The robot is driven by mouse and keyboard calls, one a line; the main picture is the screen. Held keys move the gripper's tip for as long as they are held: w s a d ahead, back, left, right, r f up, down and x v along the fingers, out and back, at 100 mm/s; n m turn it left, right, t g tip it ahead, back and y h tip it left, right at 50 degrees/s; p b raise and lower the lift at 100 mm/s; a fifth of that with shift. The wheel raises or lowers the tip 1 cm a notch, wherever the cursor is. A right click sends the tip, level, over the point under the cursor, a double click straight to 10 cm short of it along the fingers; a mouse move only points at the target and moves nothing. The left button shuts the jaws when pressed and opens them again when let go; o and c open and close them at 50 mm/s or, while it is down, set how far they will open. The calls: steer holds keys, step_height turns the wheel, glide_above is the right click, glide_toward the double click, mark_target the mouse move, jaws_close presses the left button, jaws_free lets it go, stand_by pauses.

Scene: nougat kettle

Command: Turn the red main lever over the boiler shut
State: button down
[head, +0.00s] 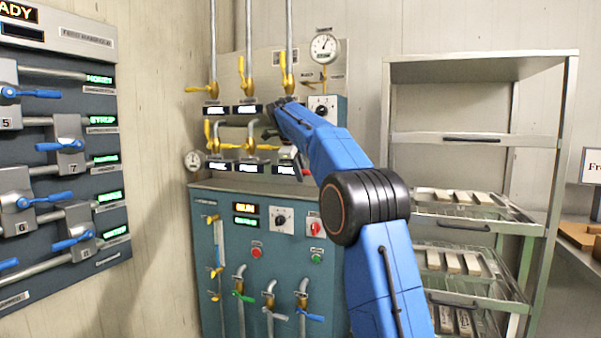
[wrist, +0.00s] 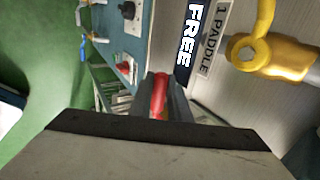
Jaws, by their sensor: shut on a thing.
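The red main lever (wrist: 158,96) stands between the fingers of my gripper (wrist: 162,103) in the wrist view, and the gripper is shut on it. In the head view a small bit of red (head: 306,172) shows just below my gripper (head: 298,160), over the right part of the teal boiler cabinet (head: 232,274). My blue arm hides most of the lever and its pipe there. The lever's full angle cannot be told.
Yellow valve levers (head: 243,80) and pipes stand left of my gripper. A gauge (head: 324,47) and a dark knob box (head: 325,108) are close above it. A panel of blue levers (head: 68,142) is at left. A metal rack (head: 481,68) with trays stands at right.

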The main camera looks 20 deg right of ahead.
steer(key=shift+f, duration=0.15)
steer(key=c, duration=1.9)
jaws_free()
steer(key=shift+w+a, duration=0.1)
steer(key=shift+c, duration=0.2)
steer(key=v, duration=1.7)
steer(key=shift+a, duration=0.1)
steer(key=shift+r, duration=0.25)
